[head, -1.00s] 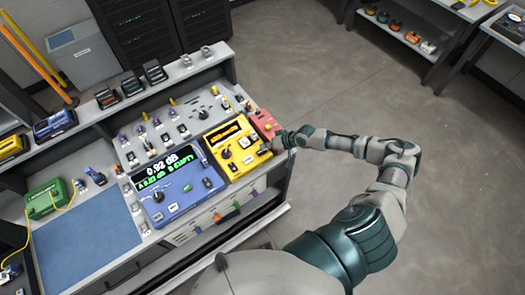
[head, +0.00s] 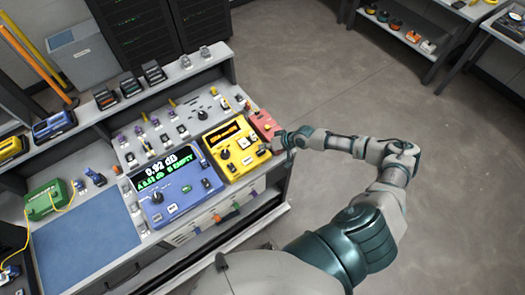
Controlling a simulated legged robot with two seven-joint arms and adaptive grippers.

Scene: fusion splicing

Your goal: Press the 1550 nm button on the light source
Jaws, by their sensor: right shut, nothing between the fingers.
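The yellow instrument (head: 234,148) on the bench has a small amber display, a black knob and several buttons; it looks like the light source. Its button labels are too small to read, so I cannot tell which is 1550 nm. My right gripper (head: 274,146) is shut and empty. It is at the right edge of the yellow instrument, beside the red box (head: 265,124); I cannot tell whether it touches either. My left gripper is not in view.
A blue meter (head: 177,187) reading 0.92 dB stands left of the yellow instrument. A grey panel with several connectors lies behind. A blue mat (head: 88,235) and a green box (head: 47,199) are at the left. The floor right of the bench is clear.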

